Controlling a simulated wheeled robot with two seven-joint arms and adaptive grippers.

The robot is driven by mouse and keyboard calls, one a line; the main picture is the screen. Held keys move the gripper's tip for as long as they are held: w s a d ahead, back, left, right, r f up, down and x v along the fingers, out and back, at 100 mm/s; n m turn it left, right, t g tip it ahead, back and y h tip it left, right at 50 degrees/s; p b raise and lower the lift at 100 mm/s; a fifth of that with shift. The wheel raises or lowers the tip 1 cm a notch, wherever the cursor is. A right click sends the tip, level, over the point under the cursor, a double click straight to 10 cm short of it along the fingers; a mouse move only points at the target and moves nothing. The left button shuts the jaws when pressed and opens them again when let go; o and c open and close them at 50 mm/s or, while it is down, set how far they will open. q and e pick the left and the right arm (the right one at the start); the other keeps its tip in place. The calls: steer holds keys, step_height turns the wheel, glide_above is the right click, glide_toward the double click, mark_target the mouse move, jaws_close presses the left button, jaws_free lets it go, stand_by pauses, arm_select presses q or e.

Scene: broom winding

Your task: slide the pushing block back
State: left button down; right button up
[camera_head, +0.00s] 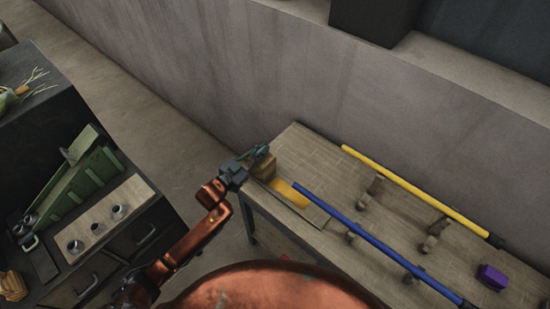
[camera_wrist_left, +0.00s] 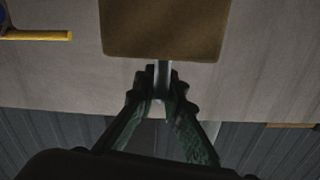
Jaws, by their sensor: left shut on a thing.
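The pushing block (camera_head: 264,169) is a tan wooden block at the left end of the wooden table (camera_head: 310,152). In the left wrist view the block (camera_wrist_left: 165,28) fills the top middle, with a pale metal handle coming from its near edge. My left gripper (camera_head: 258,153) is at the block; in the left wrist view its fingers (camera_wrist_left: 161,84) are shut on the handle. A yellow strip (camera_head: 289,193) lies on the table just right of the block, near the end of a blue pole (camera_head: 380,243). My right gripper is not in view.
A purple object (camera_head: 492,277) sits at the right. A dark cabinet (camera_head: 140,232) with a green rack (camera_head: 75,182) stands at the left, across a floor gap. A grey wall runs behind.

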arm_select(q)
steer(key=shift+w+a, duration=0.55)
steer(key=shift+a, duration=0.2)
steer(key=shift+w+a, duration=0.5)
steer(key=shift+a, duration=0.2)
steer(key=shift+r, duration=0.1)
steer(key=c, duration=2)
jaws_free()
steer(key=shift+w+a, duration=0.1)
steer(key=v, duration=1.2)
